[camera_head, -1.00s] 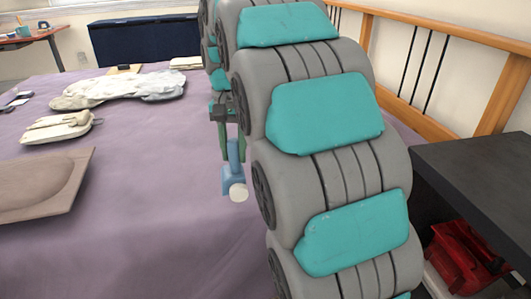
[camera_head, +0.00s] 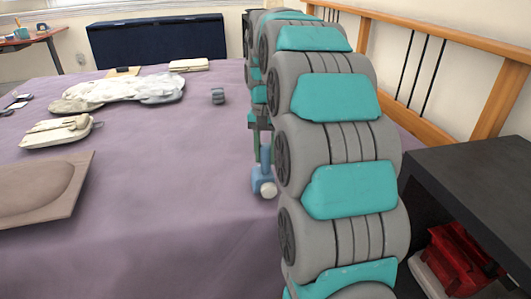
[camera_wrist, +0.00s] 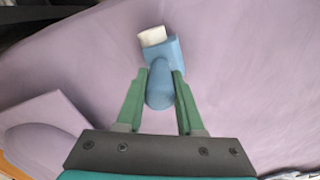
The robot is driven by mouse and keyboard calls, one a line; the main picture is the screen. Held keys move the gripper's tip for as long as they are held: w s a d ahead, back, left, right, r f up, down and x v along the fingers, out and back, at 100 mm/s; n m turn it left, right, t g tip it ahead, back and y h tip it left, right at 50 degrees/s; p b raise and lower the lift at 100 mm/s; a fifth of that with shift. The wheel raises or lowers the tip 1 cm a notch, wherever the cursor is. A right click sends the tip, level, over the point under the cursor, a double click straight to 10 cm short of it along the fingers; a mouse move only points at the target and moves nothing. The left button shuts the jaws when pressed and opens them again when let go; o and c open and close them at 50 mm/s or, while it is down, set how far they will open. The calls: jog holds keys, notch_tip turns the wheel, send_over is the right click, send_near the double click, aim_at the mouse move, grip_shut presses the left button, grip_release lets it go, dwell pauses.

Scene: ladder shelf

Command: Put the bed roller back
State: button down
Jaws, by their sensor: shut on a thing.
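The bed roller (camera_head: 265,182) is a small blue handle with a white end. My gripper (camera_wrist: 160,78) is shut on it, with its two green fingers on either side of the blue handle in the wrist view. The roller (camera_wrist: 162,58) points away from the fingers, white end outermost. In the head view it hangs below my gripper (camera_head: 264,152), over the right part of the purple bed (camera_head: 170,220). I cannot tell how far it is above the cover. My arm hides part of the bed behind it.
A brown tray-like board (camera_head: 45,188) lies at left. A beige pouch (camera_head: 57,131), a crumpled white cloth (camera_head: 125,90) and a small grey object (camera_head: 218,96) lie farther back. A black shelf unit (camera_head: 480,180) with a red item (camera_head: 460,255) stands at right, near a wooden rail (camera_head: 470,45).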

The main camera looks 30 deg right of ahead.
jog(key=c, duration=0.5)
grip_release()
jog(key=shift+f, duration=0.1)
jog(key=shift+c, duration=0.2)
notch_tip(320, 180, up, 12)
jog(key=shift+r, duration=0.2)
jog(key=s+a+f+n, duration=0.2)
jog(key=s+a+f, duration=0.3)
jog(key=s, duration=0.6)
jog(key=s+a+f+n+g, duration=0.1)
jog(key=s+a+f+n, duration=0.2)
jog(key=s+a+f, duration=0.2)
jog(key=s+a+f+n, duration=0.2)
jog(key=s+a+f, duration=0.3)
jog(key=s+f, duration=0.5)
jog(key=s, duration=0.6)
jog(key=shift+s+a+n+g, duration=0.4)
